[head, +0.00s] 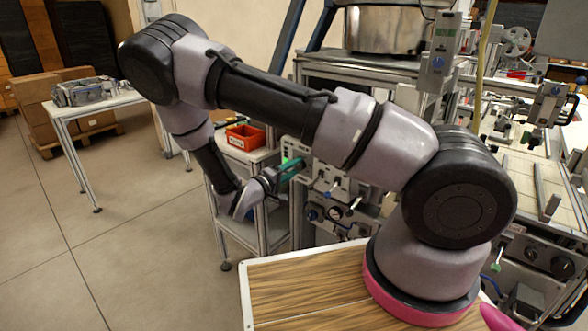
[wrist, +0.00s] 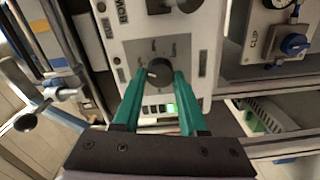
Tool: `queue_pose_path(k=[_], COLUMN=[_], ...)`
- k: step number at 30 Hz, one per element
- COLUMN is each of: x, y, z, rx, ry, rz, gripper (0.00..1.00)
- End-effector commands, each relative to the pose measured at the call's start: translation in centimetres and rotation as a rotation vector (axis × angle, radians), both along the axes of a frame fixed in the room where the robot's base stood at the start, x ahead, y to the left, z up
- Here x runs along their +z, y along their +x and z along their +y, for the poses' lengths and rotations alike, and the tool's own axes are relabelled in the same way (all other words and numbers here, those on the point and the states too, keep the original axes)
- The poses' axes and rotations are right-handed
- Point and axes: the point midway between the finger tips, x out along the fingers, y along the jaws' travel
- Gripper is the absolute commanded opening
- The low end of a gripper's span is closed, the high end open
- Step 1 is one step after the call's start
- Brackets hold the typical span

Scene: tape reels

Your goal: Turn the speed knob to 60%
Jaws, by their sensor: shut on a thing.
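The speed knob (wrist: 159,64) is a dark round knob on a grey square plate of a white control panel (wrist: 205,50) in the wrist view. Tick marks surround it, and a small light mark shows on its face at the lower left. My gripper (wrist: 160,76) has its two green fingers on either side of the knob and is shut on it. In the head view my gripper (head: 291,169) reaches the panel on the machine front. The knob is hidden there, and I cannot read its setting.
A second dark knob (wrist: 188,4) sits above, near a "BOWL" label. A blue-knobbed unit (wrist: 293,44) stands at right. In the head view, a red bin (head: 245,137) is on a shelf behind my forearm.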

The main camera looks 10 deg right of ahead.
Motion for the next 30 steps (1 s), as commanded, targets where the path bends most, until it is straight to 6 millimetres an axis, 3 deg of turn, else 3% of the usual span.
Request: queue_pose_path(k=[20, 21, 23, 30], x=[-0.09, -0.10, -0.09, -0.04], y=[-0.09, -0.10, -0.09, -0.04], z=[0.03, 0.03, 0.02, 0.00], rx=[0.000, 0.000, 0.000, 0.000], ry=[0.040, 0.040, 0.040, 0.040], rz=[-0.051, -0.051, -0.051, -0.053], gripper=[0.00, 0.45, 0.68, 0.72])
